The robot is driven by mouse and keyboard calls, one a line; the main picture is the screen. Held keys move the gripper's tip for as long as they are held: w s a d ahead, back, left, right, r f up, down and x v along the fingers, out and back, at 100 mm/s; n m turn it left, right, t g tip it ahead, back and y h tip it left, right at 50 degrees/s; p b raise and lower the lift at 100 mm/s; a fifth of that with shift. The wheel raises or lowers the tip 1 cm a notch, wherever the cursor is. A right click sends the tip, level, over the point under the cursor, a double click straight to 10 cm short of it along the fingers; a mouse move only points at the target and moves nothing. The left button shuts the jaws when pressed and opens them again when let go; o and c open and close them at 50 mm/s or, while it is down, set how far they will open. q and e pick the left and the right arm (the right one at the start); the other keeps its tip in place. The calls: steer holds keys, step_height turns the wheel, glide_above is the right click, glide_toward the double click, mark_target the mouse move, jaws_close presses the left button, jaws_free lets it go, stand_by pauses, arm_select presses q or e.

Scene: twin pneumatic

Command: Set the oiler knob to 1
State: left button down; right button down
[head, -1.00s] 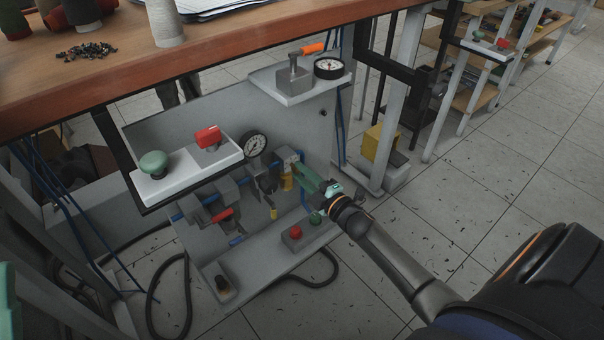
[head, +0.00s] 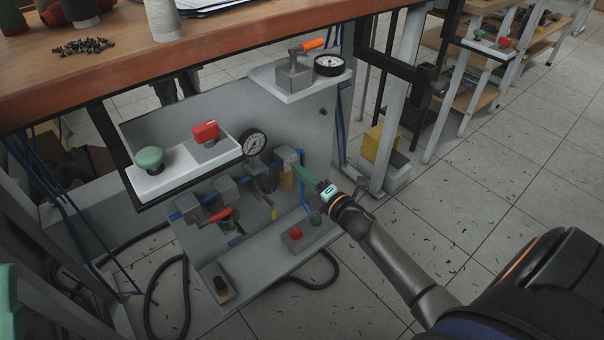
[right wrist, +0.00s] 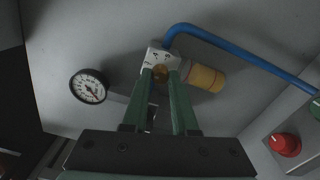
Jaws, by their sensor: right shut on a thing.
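The oiler is a pale block (head: 287,156) with a yellow bowl (head: 286,182), at the right end of the pneumatic line on the grey panel. In the right wrist view its marked block (right wrist: 163,57) and amber bowl (right wrist: 206,77) show beside my fingertips. My right gripper (head: 297,165) reaches it from the lower right. In the right wrist view the two green fingers (right wrist: 160,77) are shut on the small brownish oiler knob (right wrist: 160,72). The scale marks are too small to read.
A gauge (head: 253,142) sits near the line, with a white shelf (head: 160,183) carrying green and red controls. A red button (head: 295,233) and green button (head: 315,218) are below my right gripper. A blue hose (right wrist: 235,53) passes close to the oiler. The wooden bench (head: 230,50) overhangs.

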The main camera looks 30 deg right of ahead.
stand_by(0.3)
steer(key=c, duration=0.7)
jaws_free()
steer(key=s+d+p, duration=0.1)
steer(key=s+p, duration=0.2)
steer(key=s, duration=0.9)
steer(key=shift+s, duration=0.25)
